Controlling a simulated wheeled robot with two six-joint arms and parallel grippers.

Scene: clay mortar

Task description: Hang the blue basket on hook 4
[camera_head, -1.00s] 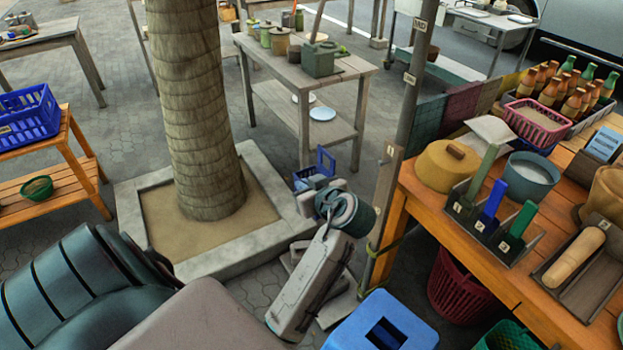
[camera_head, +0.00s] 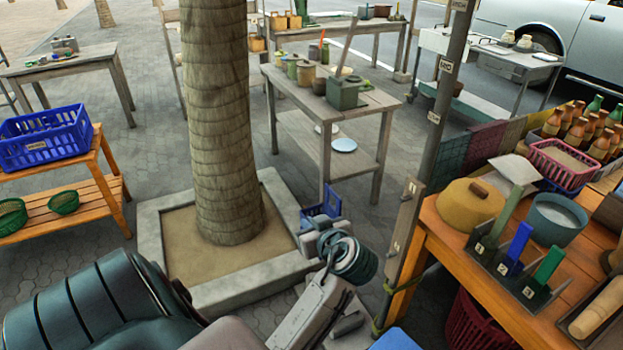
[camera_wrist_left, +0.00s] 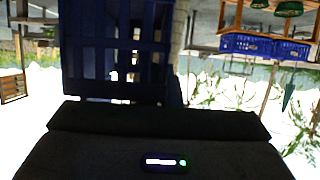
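The left wrist view shows the basket's slatted blue side (camera_wrist_left: 115,50) close up, directly beyond the dark gripper body. My left gripper appears shut on it; the fingertips themselves are hidden. A grey post (camera_head: 412,210) with several small numbered tags stands just right of the gripper, apart from the basket. The tags are too small to read surely, and I cannot tell which is hook 4. My right gripper is out of view.
An orange table (camera_head: 445,228) with pots, number-tagged coloured handles and bottles stands right of the post. A tree trunk (camera_head: 222,130) rises from a stone planter (camera_head: 160,265) at left. A larger blue crate (camera_head: 45,140) sits on a wooden rack.

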